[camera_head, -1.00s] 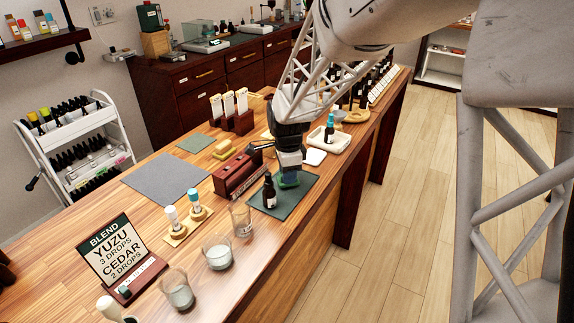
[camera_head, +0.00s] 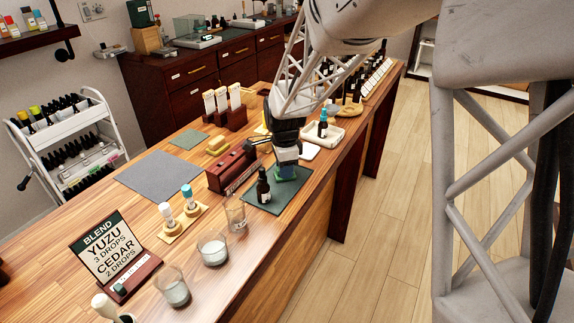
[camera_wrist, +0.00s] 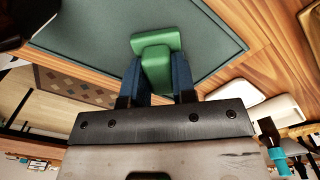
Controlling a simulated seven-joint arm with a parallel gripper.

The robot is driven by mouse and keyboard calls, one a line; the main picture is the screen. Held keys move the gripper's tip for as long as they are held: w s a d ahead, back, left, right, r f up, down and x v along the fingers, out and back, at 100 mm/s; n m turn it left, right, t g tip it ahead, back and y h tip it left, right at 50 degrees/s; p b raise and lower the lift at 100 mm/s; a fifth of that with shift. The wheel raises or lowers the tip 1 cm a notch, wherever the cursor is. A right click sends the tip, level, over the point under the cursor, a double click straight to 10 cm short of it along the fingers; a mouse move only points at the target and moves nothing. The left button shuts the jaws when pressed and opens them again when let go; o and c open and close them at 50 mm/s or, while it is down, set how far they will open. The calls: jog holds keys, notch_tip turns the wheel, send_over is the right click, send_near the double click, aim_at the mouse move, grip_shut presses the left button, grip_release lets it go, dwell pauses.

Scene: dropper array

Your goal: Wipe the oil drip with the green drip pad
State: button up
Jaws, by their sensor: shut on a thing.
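The green drip pad (camera_wrist: 157,62) is between the two fingers of my gripper (camera_wrist: 158,82) in the wrist view. My gripper is shut on it. In the head view my gripper (camera_head: 286,172) points down at the dark green mat (camera_head: 262,199), with the pad's green edge (camera_head: 293,177) showing at or just above the mat surface. I cannot tell if the pad touches the mat. The mat also shows in the wrist view (camera_wrist: 90,30). I cannot make out the oil drip; the pad or gripper may hide it.
A dark dropper bottle (camera_head: 263,186) stands on the mat just left of my gripper. A red-brown wooden rack (camera_head: 231,170) is behind it. A white tray (camera_head: 322,136) with a blue-topped bottle (camera_head: 323,124) lies to the right. Glass cups (camera_head: 212,248) stand in front.

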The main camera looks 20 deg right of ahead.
jog(key=shift+s+a, duration=0.6)
jog(key=shift+r, duration=4)
jog(key=shift+d, duration=0.15)
